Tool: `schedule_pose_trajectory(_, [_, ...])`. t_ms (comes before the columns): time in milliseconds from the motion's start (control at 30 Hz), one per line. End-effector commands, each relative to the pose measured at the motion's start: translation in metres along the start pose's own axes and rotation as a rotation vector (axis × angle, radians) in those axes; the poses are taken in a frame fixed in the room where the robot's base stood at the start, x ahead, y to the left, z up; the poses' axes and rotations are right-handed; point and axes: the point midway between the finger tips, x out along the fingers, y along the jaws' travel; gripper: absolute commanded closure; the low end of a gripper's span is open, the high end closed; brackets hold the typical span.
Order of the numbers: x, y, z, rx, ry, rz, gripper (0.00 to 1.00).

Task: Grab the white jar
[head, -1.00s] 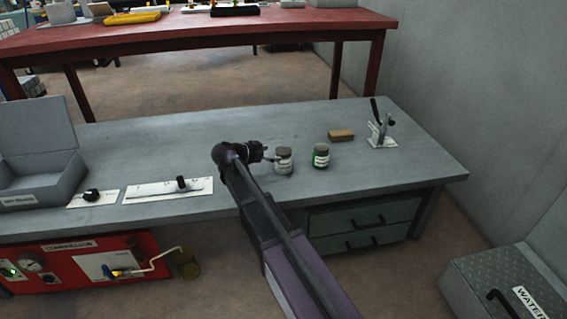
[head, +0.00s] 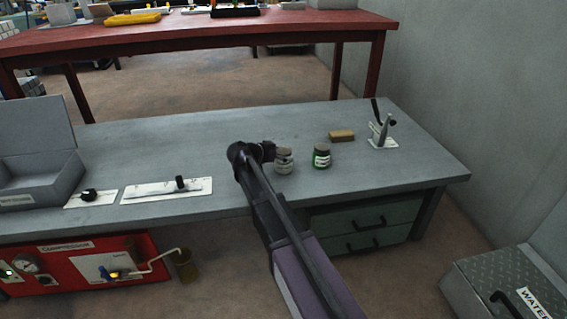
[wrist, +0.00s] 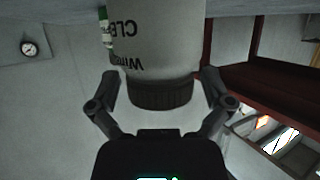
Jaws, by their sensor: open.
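The white jar (head: 284,162) with a dark lid stands upright on the grey workbench (head: 100,150). In the wrist view the white jar (wrist: 155,40) appears upside down and close, with dark lettering and its ribbed dark lid towards my gripper's palm. My gripper (wrist: 160,75) is open, with one finger at each side of the jar near its lid; I cannot tell whether either finger touches it. In the head view my gripper (head: 269,151) is at the jar's left side, partly hidden by my arm.
A green jar (head: 321,156) stands close to the right of the white jar. A tan block (head: 341,136) and a lever on a white plate (head: 384,140) are farther right. A white panel with a black knob (head: 167,190) and an open grey box (head: 38,145) lie left.

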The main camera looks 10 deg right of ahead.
Motion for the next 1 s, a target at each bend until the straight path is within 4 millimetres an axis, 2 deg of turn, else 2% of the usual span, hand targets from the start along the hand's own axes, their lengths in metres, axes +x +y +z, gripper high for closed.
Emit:
schedule_pose_trajectory(367, [-0.0003, 0.0001, -0.0001, 0.0, 0.0, 0.0, 0.0])
schedule_pose_trajectory(467, [-0.0002, 0.0001, -0.0001, 0.0, 0.0, 0.0, 0.24])
schedule_pose_trajectory(667, [-0.0001, 0.0002, -0.0001, 0.0, 0.0, 0.0, 0.83])
schedule_pose_trajectory(700, [-0.0001, 0.0002, -0.0003, 0.0, 0.0, 0.0, 0.86])
schedule_pose_trajectory(1000, [-0.0001, 0.0003, -0.0011, 0.0, 0.0, 0.001, 0.87])
